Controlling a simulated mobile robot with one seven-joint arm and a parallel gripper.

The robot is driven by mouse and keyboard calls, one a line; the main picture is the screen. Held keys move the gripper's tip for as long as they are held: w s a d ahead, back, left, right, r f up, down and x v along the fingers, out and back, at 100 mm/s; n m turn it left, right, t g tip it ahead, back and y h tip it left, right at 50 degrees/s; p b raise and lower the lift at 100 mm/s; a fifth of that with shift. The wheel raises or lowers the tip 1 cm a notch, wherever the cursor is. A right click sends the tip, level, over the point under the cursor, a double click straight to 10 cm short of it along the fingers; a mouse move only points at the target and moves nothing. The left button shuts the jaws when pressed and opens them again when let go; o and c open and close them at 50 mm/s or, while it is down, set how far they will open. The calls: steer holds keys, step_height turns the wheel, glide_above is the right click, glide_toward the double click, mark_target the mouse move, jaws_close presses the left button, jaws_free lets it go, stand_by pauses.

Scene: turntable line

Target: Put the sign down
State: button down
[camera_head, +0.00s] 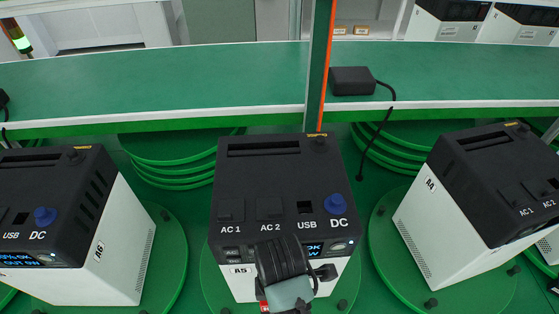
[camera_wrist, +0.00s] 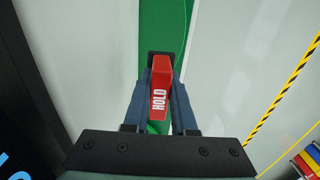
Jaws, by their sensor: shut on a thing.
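The sign is a red block with the white word HOLD (camera_wrist: 158,88). In the wrist view it sits between the two dark blue fingers of my gripper (camera_wrist: 160,108), which is shut on it. Green and pale grey surfaces show beyond it; I cannot tell whether it touches any of them. In the head view my gripper (camera_head: 288,296) is low in the picture, in front of the power unit marked A5 (camera_head: 265,180). A small red bit of the sign (camera_head: 264,307) shows at its left; the rest is hidden.
Similar units stand on green turntables at left (camera_head: 45,200) and right, marked A4 (camera_head: 480,180). A green shelf (camera_head: 180,80) with a white edge runs behind, carrying a black adapter (camera_head: 352,81) with a hanging cable. An orange-edged post (camera_head: 319,70) rises behind A5.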

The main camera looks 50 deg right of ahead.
step_height(320, 180, down, 17)
steer(key=shift+r+p, duration=0.1)
steer(key=shift+p, duration=0.25)
steer(key=c, duration=0.7)
jaws_free()
steer(key=shift+c, duration=0.2)
step_height(320, 180, up, 12)
steer(key=shift+r, duration=0.1)
steer(key=shift+s, duration=0.1)
stand_by(0.4)
